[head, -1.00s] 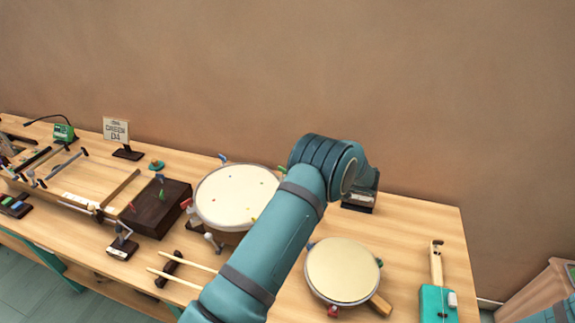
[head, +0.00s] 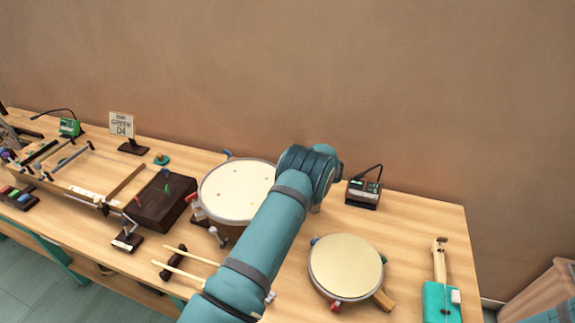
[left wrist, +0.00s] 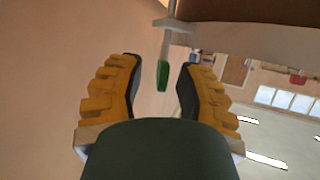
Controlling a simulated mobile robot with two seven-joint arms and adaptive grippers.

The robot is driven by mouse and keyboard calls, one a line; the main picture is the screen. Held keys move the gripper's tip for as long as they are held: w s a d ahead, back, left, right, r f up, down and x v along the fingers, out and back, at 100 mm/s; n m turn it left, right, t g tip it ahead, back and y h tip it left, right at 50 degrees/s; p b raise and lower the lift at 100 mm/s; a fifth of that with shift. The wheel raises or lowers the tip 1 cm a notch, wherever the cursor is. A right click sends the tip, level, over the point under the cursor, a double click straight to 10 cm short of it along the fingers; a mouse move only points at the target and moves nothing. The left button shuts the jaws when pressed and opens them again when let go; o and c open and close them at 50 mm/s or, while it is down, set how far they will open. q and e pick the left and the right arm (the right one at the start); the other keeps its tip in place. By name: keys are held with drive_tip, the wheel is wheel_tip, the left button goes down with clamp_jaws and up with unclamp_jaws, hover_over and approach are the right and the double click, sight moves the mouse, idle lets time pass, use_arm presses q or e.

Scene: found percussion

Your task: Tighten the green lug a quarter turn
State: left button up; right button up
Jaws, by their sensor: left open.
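The green lug (left wrist: 163,76) hangs from a thin rod in the left wrist view. It lies between the fingertips of my left gripper (left wrist: 158,66), with a gap on either side; I cannot tell how deep it sits between them. The gripper is open and holds nothing. The larger drum (head: 232,190) has a cream head, with a blue lug (head: 228,153) and a red lug (head: 191,197) at its rim. My left arm covers its right side and hides the green lug and the gripper in the head view. My right gripper is not seen.
A sign reading GREEN D4 (head: 122,124) stands at the back left. A dark block (head: 160,205) with coloured pegs and two sticks (head: 185,265) lie left of my arm. A smaller drum (head: 346,267) and a dark device (head: 363,195) are to its right.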

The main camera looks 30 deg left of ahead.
use_arm(q)
clamp_jaws()
drive_tip(key=shift+s+m+t, duration=0.1)
drive_tip(key=shift+m+t, duration=0.5)
drive_tip(key=shift+t, duration=0.1)
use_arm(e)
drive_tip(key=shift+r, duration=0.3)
